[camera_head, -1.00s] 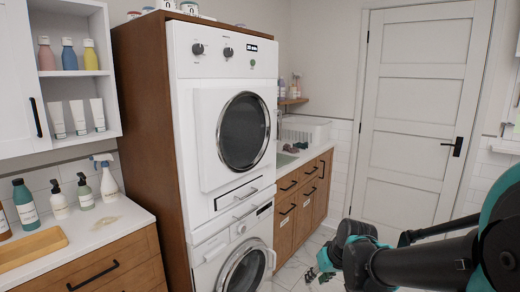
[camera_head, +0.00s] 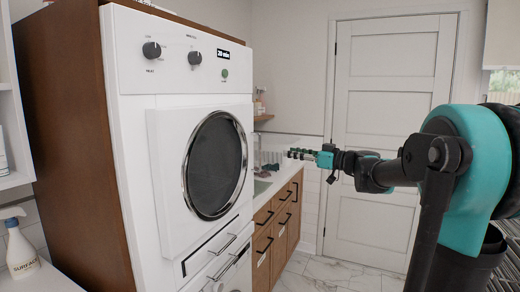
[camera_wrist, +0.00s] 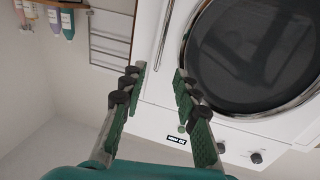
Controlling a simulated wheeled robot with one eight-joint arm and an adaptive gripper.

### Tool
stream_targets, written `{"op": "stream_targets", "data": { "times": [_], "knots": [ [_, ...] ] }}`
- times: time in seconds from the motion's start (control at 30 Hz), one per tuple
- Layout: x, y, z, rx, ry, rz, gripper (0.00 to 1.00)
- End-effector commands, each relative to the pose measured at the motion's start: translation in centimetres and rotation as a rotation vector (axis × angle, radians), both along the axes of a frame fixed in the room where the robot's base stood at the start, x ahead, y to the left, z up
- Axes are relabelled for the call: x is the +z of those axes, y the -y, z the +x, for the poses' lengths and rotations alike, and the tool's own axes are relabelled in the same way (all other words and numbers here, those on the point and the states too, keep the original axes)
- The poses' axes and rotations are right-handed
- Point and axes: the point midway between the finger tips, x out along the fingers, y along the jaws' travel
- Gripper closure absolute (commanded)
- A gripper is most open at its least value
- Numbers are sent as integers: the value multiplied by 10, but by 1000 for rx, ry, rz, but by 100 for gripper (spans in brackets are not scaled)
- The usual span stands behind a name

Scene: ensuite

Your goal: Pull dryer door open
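The dryer is the upper white machine (camera_head: 130,95) of a stack in a brown wooden cabinet. Its square white door (camera_head: 168,150) with a round dark window (camera_head: 216,165) looks closed. In the wrist view the window (camera_wrist: 255,50) fills the upper right, with the display and knobs below it. My gripper (camera_head: 298,154) is to the right of the door in the head view, apart from it. In the wrist view my gripper (camera_wrist: 159,69) is open and empty, its fingertips near the door's edge. A thin bar-like handle (camera_wrist: 164,32) seems to run along that edge, just beyond the fingertips.
A wooden counter with drawers (camera_head: 276,222) stands beyond the stack. A closed white room door (camera_head: 387,130) is at the back. A metal rack (camera_wrist: 110,38) and a shelf with bottles (camera_wrist: 68,22) show in the wrist view. Tiled floor (camera_head: 335,275) is clear in front.

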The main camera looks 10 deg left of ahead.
Motion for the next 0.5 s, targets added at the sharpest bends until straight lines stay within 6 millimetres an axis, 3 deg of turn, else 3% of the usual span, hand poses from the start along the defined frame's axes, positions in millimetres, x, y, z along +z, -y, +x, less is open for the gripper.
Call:
{"op": "stream_targets", "data": {
  "times": [0.5],
  "knots": [
    [-1,-90,52,3,-3,-1,69]
  ]
}}
